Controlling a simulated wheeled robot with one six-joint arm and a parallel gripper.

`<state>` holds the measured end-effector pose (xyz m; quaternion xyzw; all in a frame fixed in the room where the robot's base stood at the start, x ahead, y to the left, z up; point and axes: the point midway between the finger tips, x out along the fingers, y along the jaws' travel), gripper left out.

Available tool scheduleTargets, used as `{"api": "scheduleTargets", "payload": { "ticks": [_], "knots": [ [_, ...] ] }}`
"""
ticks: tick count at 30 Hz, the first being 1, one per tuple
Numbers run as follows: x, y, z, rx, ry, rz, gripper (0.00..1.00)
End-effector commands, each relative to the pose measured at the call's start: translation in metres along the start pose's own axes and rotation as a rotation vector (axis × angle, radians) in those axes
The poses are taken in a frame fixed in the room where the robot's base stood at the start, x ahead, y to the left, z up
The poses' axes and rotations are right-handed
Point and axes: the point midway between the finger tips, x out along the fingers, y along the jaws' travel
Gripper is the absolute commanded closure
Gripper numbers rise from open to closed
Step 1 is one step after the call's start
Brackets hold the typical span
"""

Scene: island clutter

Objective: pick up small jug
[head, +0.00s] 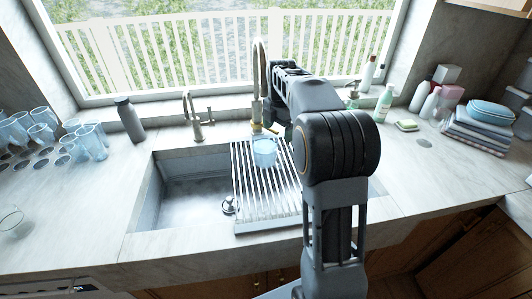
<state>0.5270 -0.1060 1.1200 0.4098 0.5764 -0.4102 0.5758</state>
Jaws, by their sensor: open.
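A small translucent blue vessel, likely the small jug (264,153), stands on the slatted drying rack (248,215) over the sink. My gripper (268,130) is at the far end of my arm, just behind and above the blue vessel in the head view. It is open, and I see nothing held in it. My arm hides part of the gripper, and I cannot tell whether it touches the vessel. The vessel's handle is not clear at this size.
A tall faucet (258,70) rises close beside my gripper, and a smaller tap (190,115) stands left of it. Several blue glasses (42,132) and a grey bottle (129,119) are at the left. Bottles (384,103) and stacked towels (475,135) stand at the right.

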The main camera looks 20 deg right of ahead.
Motion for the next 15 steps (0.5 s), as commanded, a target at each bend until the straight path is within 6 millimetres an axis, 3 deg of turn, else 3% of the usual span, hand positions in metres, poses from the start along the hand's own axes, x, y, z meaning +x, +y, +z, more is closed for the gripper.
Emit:
{"api": "scheduleTargets", "payload": {
  "ticks": [7, 15],
  "knots": [
    [0.038, -0.001, 0.002, -0.003, 0.002, -0.003, 0.1],
    [0.055, -0.001, 0.001, -0.004, 0.0, -0.001, 0.1]
  ]
}}
